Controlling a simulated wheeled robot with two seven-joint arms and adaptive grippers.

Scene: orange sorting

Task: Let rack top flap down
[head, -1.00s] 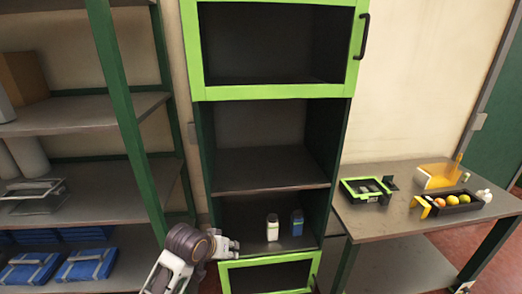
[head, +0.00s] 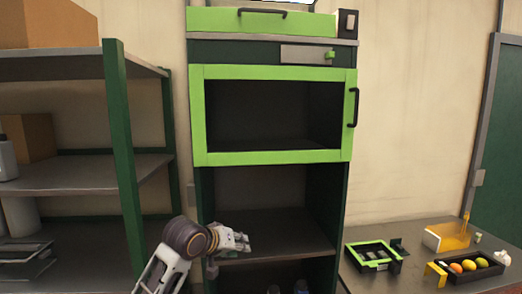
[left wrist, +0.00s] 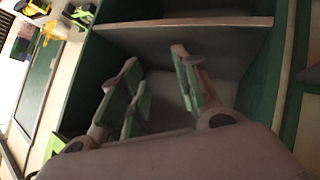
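The tall dark rack with green fronts stands in the middle of the head view. My left gripper (head: 246,242) is in front of the rack's middle shelf (head: 285,240), well below both fronts. In the left wrist view my left gripper (left wrist: 152,72) has its fingers spread, with nothing between them. My right gripper is not in view.
A shelving unit with a green post (head: 122,140) stands on the left. On the right, a table (head: 425,282) bears a green-edged tray (head: 372,256) and a black fruit box (head: 468,270). A small black device (head: 347,22) sits at the rack's top right.

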